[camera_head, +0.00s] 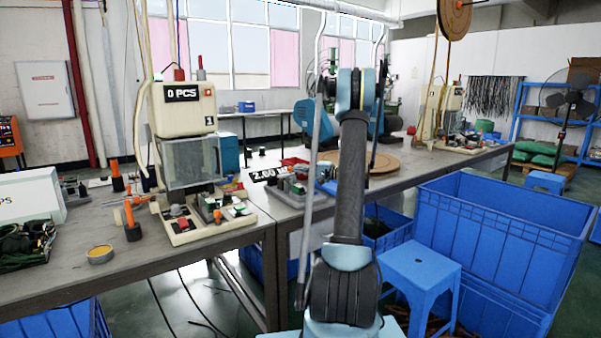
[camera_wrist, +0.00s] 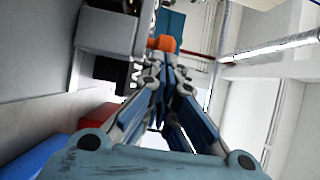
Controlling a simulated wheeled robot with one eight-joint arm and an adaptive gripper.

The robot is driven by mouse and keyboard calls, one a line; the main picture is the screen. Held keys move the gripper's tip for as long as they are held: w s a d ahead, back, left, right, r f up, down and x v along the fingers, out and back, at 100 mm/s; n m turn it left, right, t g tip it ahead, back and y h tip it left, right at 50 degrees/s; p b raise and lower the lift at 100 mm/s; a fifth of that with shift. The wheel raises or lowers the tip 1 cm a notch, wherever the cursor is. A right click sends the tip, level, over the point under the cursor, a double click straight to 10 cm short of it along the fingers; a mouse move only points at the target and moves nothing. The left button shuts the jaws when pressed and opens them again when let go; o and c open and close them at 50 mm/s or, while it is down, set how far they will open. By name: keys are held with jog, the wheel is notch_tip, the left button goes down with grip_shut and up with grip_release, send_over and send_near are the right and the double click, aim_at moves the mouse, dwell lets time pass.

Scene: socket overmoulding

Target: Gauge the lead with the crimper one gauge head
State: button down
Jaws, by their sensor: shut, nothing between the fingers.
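Crimper one (camera_head: 185,108) is the cream machine marked "1" on the left bench, with a "0 PCS" display and a clear guard. A black readout (camera_head: 278,174) shows about 2.60, with a small grey gauge fixture (camera_head: 290,187) beside it. I cannot tell the gauge head apart for certain, and I cannot pick out the lead. In the wrist view my gripper (camera_wrist: 163,66) is shut and empty. An orange part (camera_wrist: 162,43) shows just beyond the fingertips; whether they touch is unclear. In the head view my arm hides the gripper.
Orange-handled tools (camera_head: 131,220) and a yellow round tin (camera_head: 100,254) stand on the left bench. A second cream machine (camera_head: 440,112) is on the far bench. A blue stool (camera_head: 420,270) and large blue bins (camera_head: 500,230) fill the right-hand floor. A grey housing (camera_wrist: 108,30) is close beside the fingers.

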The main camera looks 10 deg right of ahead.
jog(key=w+d+v, duration=0.1)
jog(key=w+v, duration=0.1)
jog(key=v, duration=1.1)
jog(key=shift+w+d, duration=0.15)
jog(key=shift+d, duration=0.05)
